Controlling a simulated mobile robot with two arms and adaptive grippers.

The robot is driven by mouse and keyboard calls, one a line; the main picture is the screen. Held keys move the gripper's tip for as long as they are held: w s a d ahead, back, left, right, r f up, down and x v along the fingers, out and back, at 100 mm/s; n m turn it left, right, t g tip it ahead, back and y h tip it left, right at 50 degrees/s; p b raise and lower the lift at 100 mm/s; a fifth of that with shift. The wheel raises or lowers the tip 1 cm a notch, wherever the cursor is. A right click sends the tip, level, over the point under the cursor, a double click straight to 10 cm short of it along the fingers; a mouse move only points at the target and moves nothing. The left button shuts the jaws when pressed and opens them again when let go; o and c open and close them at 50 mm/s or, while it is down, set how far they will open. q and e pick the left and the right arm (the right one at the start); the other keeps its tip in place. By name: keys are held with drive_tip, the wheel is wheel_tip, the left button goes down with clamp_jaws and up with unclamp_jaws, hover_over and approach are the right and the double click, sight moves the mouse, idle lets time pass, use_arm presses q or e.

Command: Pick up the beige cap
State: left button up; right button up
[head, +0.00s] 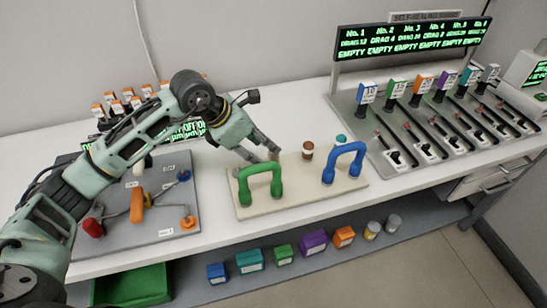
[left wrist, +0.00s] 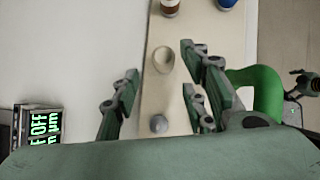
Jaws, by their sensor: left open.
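The beige cap (left wrist: 163,58) shows in the left wrist view as a small round, hollow-looking piece on the pale board (left wrist: 180,35). It lies beyond a small grey knob (left wrist: 158,124) and short of a brown jar (left wrist: 170,7). My left gripper (left wrist: 160,82) is open, its fingers to either side of the line of the cap, with nothing held. In the head view my left gripper (head: 267,156) points down over the back of the board, behind the green handle (head: 260,182). I cannot make out the cap there. My right gripper is not in view.
A blue handle (head: 343,163) and a teal piece (head: 341,139) are on the board's right side. A grey panel (head: 165,232) with coloured knobs stands left. A rack with levers (head: 420,135) stands right. White table between board and rack is clear.

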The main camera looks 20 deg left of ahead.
sight(270, 153)
use_arm(q)
drive_tip(key=x, duration=0.2)
drive_tip(key=p+x, duration=0.1)
drive_tip(key=shift+w+d+f, duration=0.2)
drive_tip(key=shift+w+d, duration=0.05)
drive_tip(key=shift+d, duration=0.15)
drive_tip(key=shift+w+d+f, duration=0.15)
drive_tip(key=shift+w+f, duration=0.1)
drive_tip(key=shift+f, duration=0.25)
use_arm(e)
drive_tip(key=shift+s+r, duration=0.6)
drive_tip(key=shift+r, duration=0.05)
use_arm(q)
drive_tip(key=shift+c, duration=0.5)
drive_tip(key=c, duration=0.9)
drive_tip(key=shift+o, duration=0.2)
wheel_tip(270, 153, up, 10)
drive_tip(key=shift+r+b, duration=0.1)
drive_tip(key=shift+b, duration=0.6)
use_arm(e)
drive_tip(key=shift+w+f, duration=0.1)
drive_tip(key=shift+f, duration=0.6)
